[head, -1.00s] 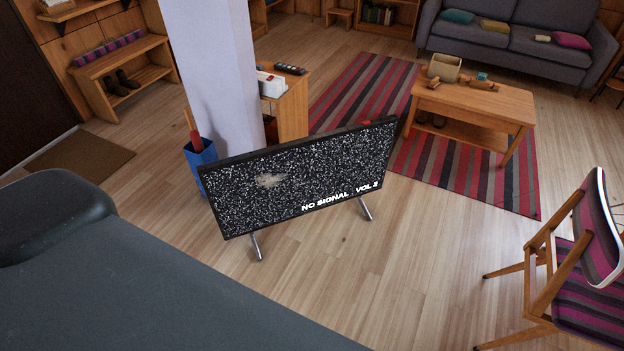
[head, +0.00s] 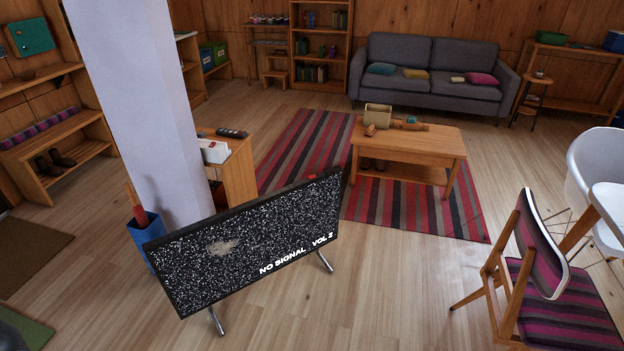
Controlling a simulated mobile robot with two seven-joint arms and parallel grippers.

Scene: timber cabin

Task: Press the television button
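The television (head: 215,270) stands on the wooden floor on two metal legs, in the lower left of the head view. Its screen shows grey static and the words "NO SIGNAL" and "VOL 2". A small red button (head: 312,177) shows on its top edge, near the right corner. Neither of my grippers is in view.
A white pillar (head: 140,100) and a blue bin (head: 146,236) stand just behind the television. A wooden cabinet (head: 240,172) is beside the pillar. A striped chair (head: 540,260) is at the right. The floor (head: 390,290) between television and chair is clear.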

